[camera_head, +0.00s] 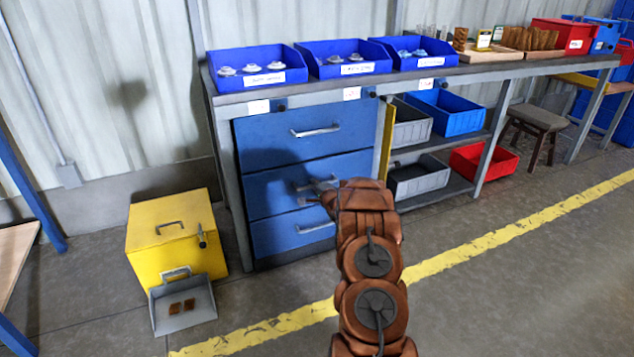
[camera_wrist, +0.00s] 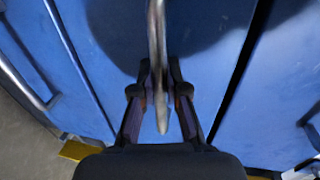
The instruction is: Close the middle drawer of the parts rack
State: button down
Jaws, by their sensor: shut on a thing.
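The parts rack is a blue three-drawer unit under the grey workbench. Its middle drawer (camera_head: 272,192) has a plain blue front, which also fills the centre of the wrist view (camera_wrist: 110,45). My gripper (camera_head: 326,190) is at this drawer's metal handle (camera_head: 318,183). In the wrist view my gripper (camera_wrist: 160,85) has its two fingers closed around the handle bar (camera_wrist: 156,30), one on each side. The middle front looks about level with its neighbours; any small gap is hard to tell. My gripper hides the front's right part in the head view.
The top drawer (camera_head: 280,138) and bottom drawer (camera_head: 275,236) look shut. A yellow box (camera_head: 165,235) with a grey tray (camera_head: 205,303) stands on the floor at left. Blue bins (camera_head: 235,78) line the benchtop. Shelf bins (camera_head: 415,180) sit to the right.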

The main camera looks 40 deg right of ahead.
jog(key=shift+w+r, duration=0.1)
jog(key=shift+w, duration=0.15)
jog(key=c, duration=1.2)
grip_release()
jog(key=shift+d, duration=0.1)
jog(key=shift+s, duration=0.1)
jog(key=shift+v, duration=5.95)
